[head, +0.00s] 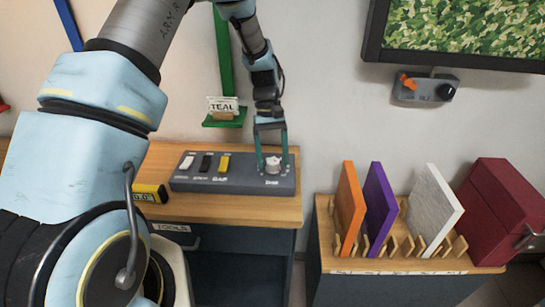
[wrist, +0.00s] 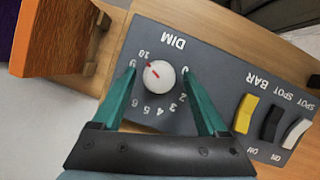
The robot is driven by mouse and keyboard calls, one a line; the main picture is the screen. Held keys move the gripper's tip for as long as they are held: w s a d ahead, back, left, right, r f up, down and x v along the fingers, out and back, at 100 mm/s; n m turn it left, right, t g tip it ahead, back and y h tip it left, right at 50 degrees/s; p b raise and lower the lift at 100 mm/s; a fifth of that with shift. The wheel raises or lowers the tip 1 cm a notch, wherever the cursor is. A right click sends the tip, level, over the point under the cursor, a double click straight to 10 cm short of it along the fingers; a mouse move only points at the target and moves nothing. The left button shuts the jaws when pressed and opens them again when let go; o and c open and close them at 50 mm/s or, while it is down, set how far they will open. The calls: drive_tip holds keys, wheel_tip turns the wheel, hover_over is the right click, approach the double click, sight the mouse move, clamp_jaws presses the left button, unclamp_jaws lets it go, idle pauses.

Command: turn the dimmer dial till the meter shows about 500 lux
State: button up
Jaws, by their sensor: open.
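The dimmer dial (head: 272,165) is a round white knob at the right end of a grey control panel (head: 236,188) on the wooden desk. In the wrist view the dial (wrist: 160,79) has a red mark pointing up and left, near the 10 on its printed scale. My gripper (head: 271,160) points down over the dial. In the wrist view my gripper (wrist: 158,73) is open, one teal finger on each side of the dial; contact cannot be told. A yellow device (head: 150,193) with a small display lies left of the panel; no lux reading is legible.
White, black and yellow switches (head: 223,163) line the panel's left part. A green shelf (head: 224,122) with a TEAL card is behind. Right, a rack holds orange (head: 349,208), purple and white boards beside a dark red box (head: 497,212). A wall control box (head: 425,89) hangs below a screen.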

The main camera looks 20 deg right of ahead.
drive_tip(key=b+v, duration=0.3)
drive_tip(key=v, duration=0.7)
drive_tip(key=shift+w+r, duration=0.2)
drive_tip(key=shift+r, duration=0.15)
drive_tip(key=a+r+t, duration=0.2)
drive_tip(key=a+t, duration=0.1)
drive_tip(key=a, duration=1.3)
drive_tip(key=s+a+t, duration=0.1)
drive_tip(key=s+a, duration=0.3)
drive_tip(key=a, duration=0.3)
drive_tip(key=s+a+t, duration=0.2)
drive_tip(key=s+a, duration=0.2)
drive_tip(key=a, duration=0.3)
drive_tip(key=shift+s+a+n+h, duration=0.3)
drive_tip(key=shift+s+a+h, duration=0.05)
drive_tip(key=shift+s+h, duration=0.05)
drive_tip(key=shift+f, duration=0.1)
